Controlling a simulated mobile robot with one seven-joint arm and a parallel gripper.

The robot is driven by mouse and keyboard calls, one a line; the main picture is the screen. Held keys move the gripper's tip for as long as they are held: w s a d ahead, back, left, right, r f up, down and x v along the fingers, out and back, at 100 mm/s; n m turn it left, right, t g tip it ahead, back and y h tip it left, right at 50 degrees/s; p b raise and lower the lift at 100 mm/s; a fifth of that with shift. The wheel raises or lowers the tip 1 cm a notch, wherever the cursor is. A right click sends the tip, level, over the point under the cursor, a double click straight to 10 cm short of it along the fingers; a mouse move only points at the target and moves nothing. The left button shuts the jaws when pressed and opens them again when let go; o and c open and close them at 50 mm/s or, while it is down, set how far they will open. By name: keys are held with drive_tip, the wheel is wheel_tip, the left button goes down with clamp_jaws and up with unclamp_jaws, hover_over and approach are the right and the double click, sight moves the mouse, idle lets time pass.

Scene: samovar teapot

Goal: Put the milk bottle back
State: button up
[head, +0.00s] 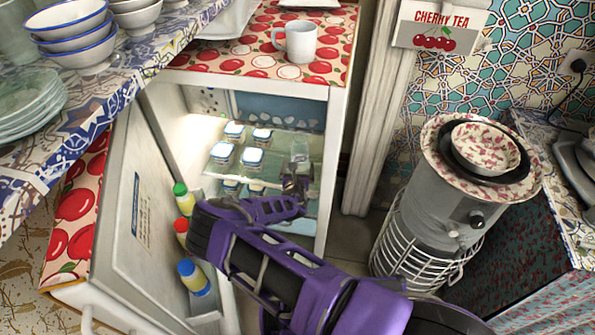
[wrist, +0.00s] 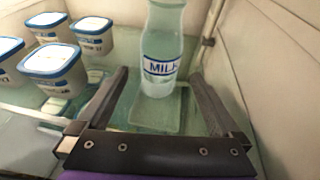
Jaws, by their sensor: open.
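The milk bottle (wrist: 162,45), pale and clear with a "MILK" label, stands upright on a glass shelf inside the open fridge. In the head view the bottle (head: 299,151) shows just beyond my gripper (head: 294,183). In the wrist view my gripper (wrist: 160,76) is open, with one finger to each side of the bottle's lower part. Gaps show between the fingers and the bottle. I cannot tell how far the fingertips reach along it. The bottle's top is cut off in the wrist view.
The fridge wall (wrist: 262,75) is close on the right. The open fridge door (head: 140,215) holds several colour-capped bottles (head: 190,275). A mug (head: 296,40) stands on the fridge top.

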drive_tip(key=v, duration=0.5)
idle(0.4)
